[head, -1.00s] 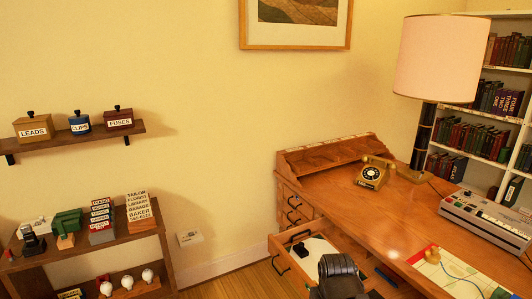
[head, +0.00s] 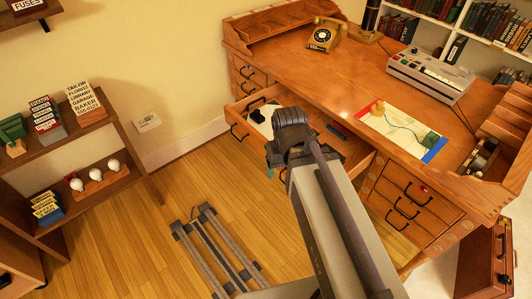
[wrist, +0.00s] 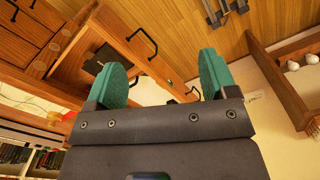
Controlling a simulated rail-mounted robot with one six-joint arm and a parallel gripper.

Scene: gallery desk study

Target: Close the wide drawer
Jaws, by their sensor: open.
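The wide drawer (head: 256,148) stands pulled out from the middle of the desk, with dark handles on its front. A white sheet and a small black object lie inside it. My arm covers its right part in the head view. In the wrist view the drawer (wrist: 122,38) shows beyond and to the left of my gripper. My gripper (wrist: 165,78) has two green fingers spread apart with nothing between them. In the head view it is near the drawer front, its fingertips mostly hidden by my wrist; contact cannot be told.
The desk top (head: 300,75) carries a telephone (head: 325,35), a map (head: 405,130) and a grey machine (head: 430,75). Small drawers (head: 405,195) flank the opening. A shelf unit (head: 75,120) stands left. Wooden floor (head: 190,185) lies clear between, except for a grey rail frame (head: 215,250).

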